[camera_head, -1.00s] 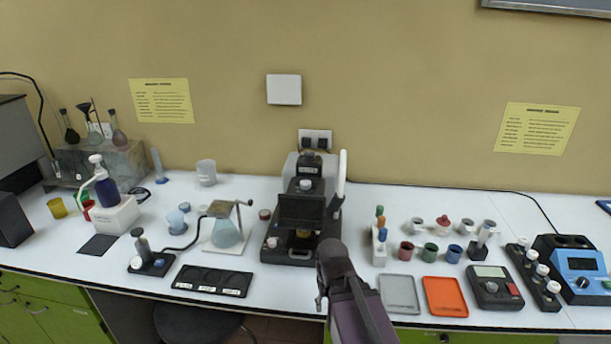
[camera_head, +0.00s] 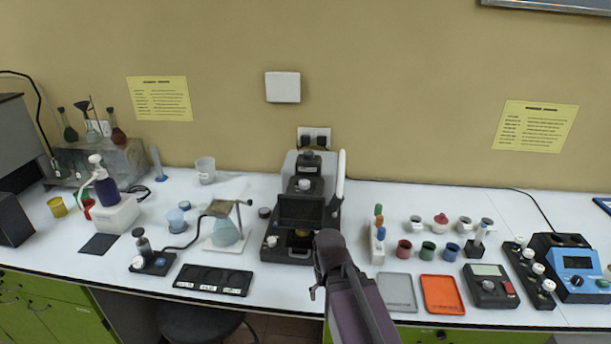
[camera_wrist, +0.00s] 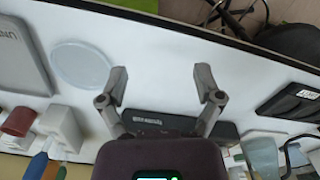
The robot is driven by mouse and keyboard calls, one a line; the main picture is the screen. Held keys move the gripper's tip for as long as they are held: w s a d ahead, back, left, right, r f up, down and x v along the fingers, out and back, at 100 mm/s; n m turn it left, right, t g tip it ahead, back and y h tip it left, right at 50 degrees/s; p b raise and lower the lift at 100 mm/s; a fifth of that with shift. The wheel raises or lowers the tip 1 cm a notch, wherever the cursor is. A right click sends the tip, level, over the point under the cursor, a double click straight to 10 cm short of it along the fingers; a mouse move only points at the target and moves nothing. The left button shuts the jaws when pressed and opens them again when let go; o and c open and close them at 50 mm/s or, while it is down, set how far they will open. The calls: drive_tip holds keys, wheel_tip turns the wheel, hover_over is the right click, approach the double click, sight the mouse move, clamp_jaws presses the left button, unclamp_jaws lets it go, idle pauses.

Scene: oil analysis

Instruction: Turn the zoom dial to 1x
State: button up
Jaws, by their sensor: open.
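A black microscope-like device (camera_head: 290,245) with a dark screen (camera_head: 300,210) stands upright at the middle of the bench. A pale round knob (camera_head: 304,185) shows above the screen, and a small knob (camera_head: 272,241) shows at its left side. I cannot tell which one is the zoom dial, and no 1x mark is readable. My gripper (camera_wrist: 160,72) is open and empty in the wrist view, over white bench near its edge. In the head view my arm hides most of it, just in front of the device and apart from it.
A white upright piece (camera_head: 341,175) stands at the device's right side. A flask on a stand (camera_head: 227,232) and a black labelled tray (camera_head: 212,280) lie to the left. Coloured cups, a grey tray (camera_head: 397,292) and an orange tray (camera_head: 442,294) lie to the right.

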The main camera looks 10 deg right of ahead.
wheel_tip(320, 180, up, 22)
drive_tip(key=w+p, duration=0.2)
drive_tip(key=p, duration=1.9)
wheel_tip(320, 180, up, 10)
drive_tip(key=m+p, duration=1)
drive_tip(key=m, duration=0.5)
hover_over(305, 182)
drive_tip(key=shift+w, duration=0.15)
drive_tip(key=shift+f, duration=0.1)
wheel_tip(305, 182, down, 14)
drive_tip(key=b, duration=1.4)
drive_tip(key=shift+r, duration=0.25)
